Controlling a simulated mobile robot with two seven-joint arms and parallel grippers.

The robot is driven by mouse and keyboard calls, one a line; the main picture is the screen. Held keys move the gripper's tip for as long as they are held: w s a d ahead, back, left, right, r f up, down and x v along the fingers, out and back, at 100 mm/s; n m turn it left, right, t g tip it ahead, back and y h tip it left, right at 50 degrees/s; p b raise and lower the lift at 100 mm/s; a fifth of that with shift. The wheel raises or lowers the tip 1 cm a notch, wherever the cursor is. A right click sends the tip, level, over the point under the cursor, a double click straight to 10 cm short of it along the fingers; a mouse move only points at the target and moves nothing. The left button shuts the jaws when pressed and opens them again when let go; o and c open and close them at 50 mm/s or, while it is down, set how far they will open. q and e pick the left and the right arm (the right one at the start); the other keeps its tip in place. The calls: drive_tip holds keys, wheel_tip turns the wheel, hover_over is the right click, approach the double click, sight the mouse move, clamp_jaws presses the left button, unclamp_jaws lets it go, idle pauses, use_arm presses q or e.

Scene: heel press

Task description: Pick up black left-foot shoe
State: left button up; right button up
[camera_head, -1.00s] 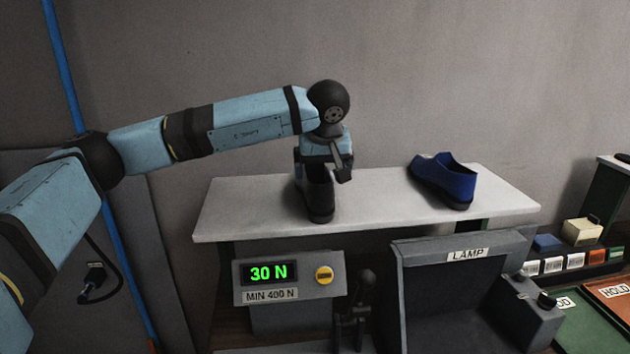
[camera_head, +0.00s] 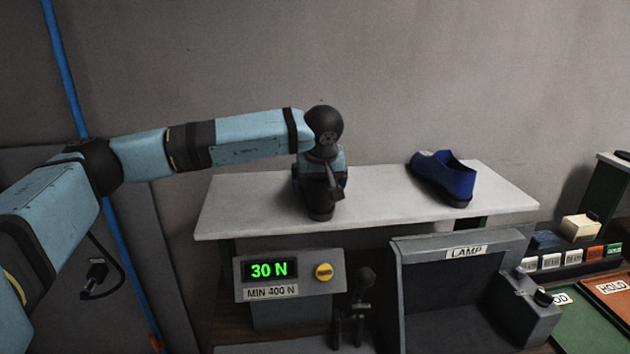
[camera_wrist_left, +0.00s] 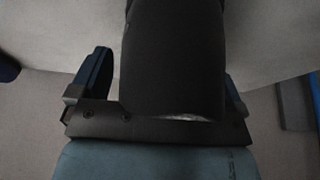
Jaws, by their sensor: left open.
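The black shoe (camera_head: 320,208) stands on the light shelf (camera_head: 385,205), left of its middle, largely hidden behind my left gripper (camera_head: 330,192) in the head view. In the left wrist view the shoe (camera_wrist_left: 175,60) is a dark shape filling the upper middle. The left gripper (camera_wrist_left: 165,90) is open, with one finger on each side of the shoe. A gap shows between the left finger and the shoe; the right finger is mostly hidden behind the shoe. From these views I cannot tell which foot the shoe is for. My right gripper is not in view.
A blue shoe (camera_head: 445,180) stands on the shelf to the right. Below are a panel reading 30 N (camera_head: 290,280), a lever (camera_head: 362,300) and a lamp box (camera_head: 455,290). Small boxes (camera_head: 575,235) and coloured trays stand at right. The shelf between the shoes is clear.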

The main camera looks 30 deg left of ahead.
use_arm(q)
drive_tip(key=shift+c, duration=0.4)
drive_tip(key=c, duration=1)
drive_tip(key=shift+r, duration=0.75)
wheel_tip(320, 180, up, 19)
drive_tip(key=shift+f+b, duration=0.1)
drive_tip(key=shift+b, duration=1.05)
